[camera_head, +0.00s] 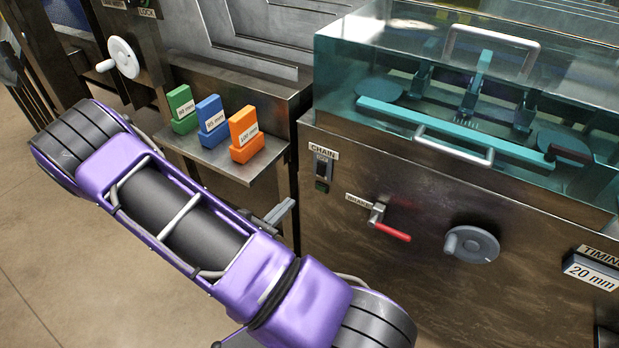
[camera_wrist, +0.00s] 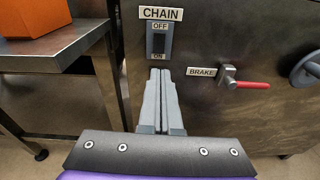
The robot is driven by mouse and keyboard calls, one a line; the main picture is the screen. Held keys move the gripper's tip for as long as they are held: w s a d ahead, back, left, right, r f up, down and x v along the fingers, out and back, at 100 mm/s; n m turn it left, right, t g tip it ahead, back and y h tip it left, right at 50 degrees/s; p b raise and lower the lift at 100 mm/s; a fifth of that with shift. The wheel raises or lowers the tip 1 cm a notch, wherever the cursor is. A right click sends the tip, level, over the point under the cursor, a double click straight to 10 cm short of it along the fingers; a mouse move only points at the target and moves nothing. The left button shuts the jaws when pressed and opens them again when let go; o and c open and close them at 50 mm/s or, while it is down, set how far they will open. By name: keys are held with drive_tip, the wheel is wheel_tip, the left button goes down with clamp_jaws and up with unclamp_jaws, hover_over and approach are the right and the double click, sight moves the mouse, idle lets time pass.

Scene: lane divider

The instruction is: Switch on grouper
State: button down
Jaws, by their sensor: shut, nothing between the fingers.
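The CHAIN switch (camera_head: 322,168) is a dark switch on the front steel panel of the machine, under a CHAIN label. In the wrist view the switch (camera_wrist: 158,42) has OFF above it and ON below it. My gripper (camera_wrist: 161,70) is shut and empty, its fingertips just below the ON label in that picture. I cannot tell whether they touch the panel. In the head view my gripper (camera_head: 282,211) is left of and below the switch, partly hidden behind my purple arm. Which way the switch is set is too small to tell.
A brake lever (camera_head: 391,230) with a red handle and a grey handwheel (camera_head: 472,244) project from the panel to the right. A steel shelf (camera_head: 270,168) at the left holds green, blue and orange blocks. A clear teal cover (camera_head: 390,55) tops the machine.

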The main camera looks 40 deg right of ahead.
sight(320, 174)
drive_tip(key=shift+s+f+n, duration=0.1)
drive_tip(key=shift+f+n, duration=0.2)
drive_tip(key=shift+f, duration=0.05)
drive_tip(key=b+x, duration=0.1)
drive_tip(key=x, duration=1.3)
